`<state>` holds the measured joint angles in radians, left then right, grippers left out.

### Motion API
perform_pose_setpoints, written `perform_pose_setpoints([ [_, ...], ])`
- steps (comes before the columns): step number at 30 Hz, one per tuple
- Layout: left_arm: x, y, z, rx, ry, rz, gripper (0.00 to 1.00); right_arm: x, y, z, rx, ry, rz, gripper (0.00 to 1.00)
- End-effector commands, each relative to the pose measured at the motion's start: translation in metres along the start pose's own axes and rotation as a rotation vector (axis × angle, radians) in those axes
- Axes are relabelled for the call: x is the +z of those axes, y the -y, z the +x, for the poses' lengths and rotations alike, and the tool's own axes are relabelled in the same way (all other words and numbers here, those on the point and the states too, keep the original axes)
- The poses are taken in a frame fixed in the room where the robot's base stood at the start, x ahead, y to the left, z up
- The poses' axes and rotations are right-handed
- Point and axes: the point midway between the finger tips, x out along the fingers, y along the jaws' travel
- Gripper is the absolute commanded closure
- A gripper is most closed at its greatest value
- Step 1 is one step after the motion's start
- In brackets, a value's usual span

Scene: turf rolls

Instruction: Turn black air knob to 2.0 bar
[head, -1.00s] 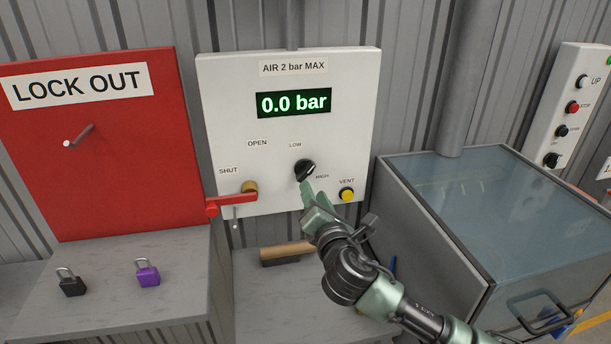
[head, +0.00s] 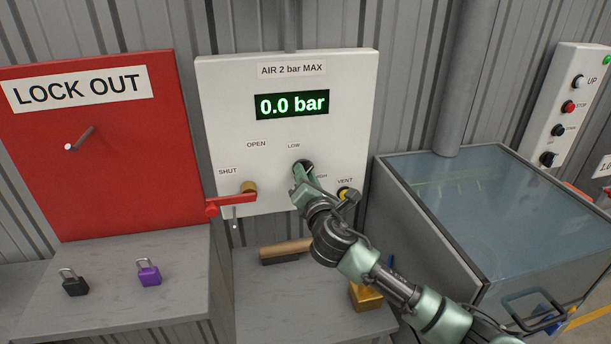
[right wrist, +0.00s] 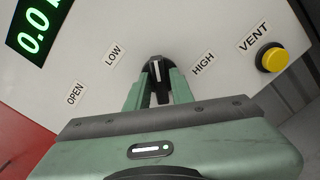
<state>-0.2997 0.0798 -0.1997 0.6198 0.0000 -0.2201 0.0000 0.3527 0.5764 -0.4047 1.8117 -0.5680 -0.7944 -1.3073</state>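The black air knob (head: 304,166) sits on the white air panel (head: 222,110), between the LOW and HIGH labels. In the right wrist view the knob (right wrist: 158,72) shows a white pointer line. My right gripper (head: 302,178) is at the knob. In the right wrist view its two green fingers (right wrist: 158,88) stand on either side of the knob, with a narrow gap beside its grip, so it looks open around it. The green display (head: 292,104) reads 0.0 bar. My left gripper is not in view.
A red handle (head: 230,203) is at SHUT, left of the knob. The yellow VENT button (right wrist: 273,58) is close on the right. A red lock-out board (head: 110,150), black padlock (head: 75,286) and purple padlock (head: 149,274) are left. A glass-topped tank (head: 480,200) stands right.

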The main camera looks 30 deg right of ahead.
Motion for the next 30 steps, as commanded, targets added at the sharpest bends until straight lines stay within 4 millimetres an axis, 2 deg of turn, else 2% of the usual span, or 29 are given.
perform_pose_setpoints([
  [1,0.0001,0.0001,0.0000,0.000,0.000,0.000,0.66,0.0000,0.0001,-0.0001,0.000,0.000,0.000,0.94],
  [2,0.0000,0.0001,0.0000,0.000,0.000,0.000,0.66,0.0000,0.0001,-0.0002,0.000,0.000,0.000,1.00],
  [16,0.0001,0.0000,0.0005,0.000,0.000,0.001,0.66,-0.0004,0.0007,-0.0003,-0.002,0.000,0.069,1.00],
  [30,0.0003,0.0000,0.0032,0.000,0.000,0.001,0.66,-0.0012,0.0009,-0.0005,-0.002,-0.001,0.455,1.00],
])
